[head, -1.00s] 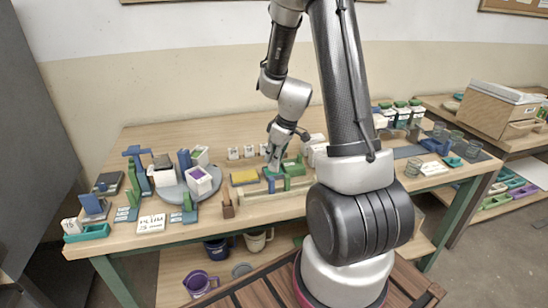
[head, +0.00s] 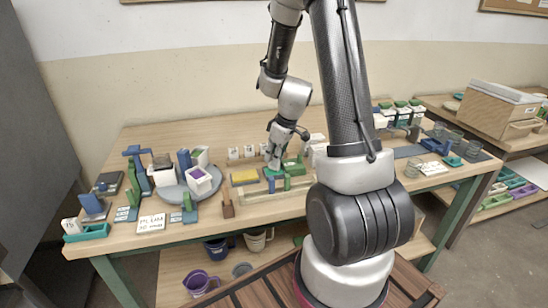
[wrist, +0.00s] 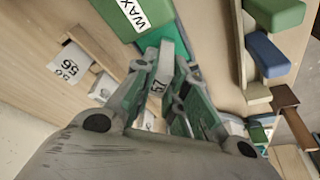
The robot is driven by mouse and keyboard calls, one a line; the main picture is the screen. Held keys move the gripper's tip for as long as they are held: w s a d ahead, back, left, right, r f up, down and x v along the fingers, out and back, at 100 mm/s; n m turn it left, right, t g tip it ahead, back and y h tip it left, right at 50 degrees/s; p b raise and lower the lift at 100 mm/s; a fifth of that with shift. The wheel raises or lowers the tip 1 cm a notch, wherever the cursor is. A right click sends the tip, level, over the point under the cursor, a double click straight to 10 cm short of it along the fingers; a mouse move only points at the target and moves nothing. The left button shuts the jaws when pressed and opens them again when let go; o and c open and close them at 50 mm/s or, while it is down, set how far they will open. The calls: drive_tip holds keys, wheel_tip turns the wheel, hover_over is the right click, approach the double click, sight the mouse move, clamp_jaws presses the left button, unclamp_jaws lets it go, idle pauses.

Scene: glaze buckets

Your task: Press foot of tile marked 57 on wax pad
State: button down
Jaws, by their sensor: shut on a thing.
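A green block with a white WAX label (wrist: 110,18) lies just beyond the fingertips in that view. A teal surface (wrist: 187,52) shows beside the tile's far end. I cannot tell whether the tile's foot touches it. In the head view my gripper (head: 273,160) is low over the table, next to the green block (head: 295,166). The tile is mostly hidden there by the fingers.
A card marked 56 (wrist: 68,66) lies left in the wrist view. Green and blue pieces sit on a wooden rail (head: 265,195) in front. A grey round tray (head: 175,195) with pots stands further left.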

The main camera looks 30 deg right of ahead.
drive_tip(key=shift+r, duration=2.85)
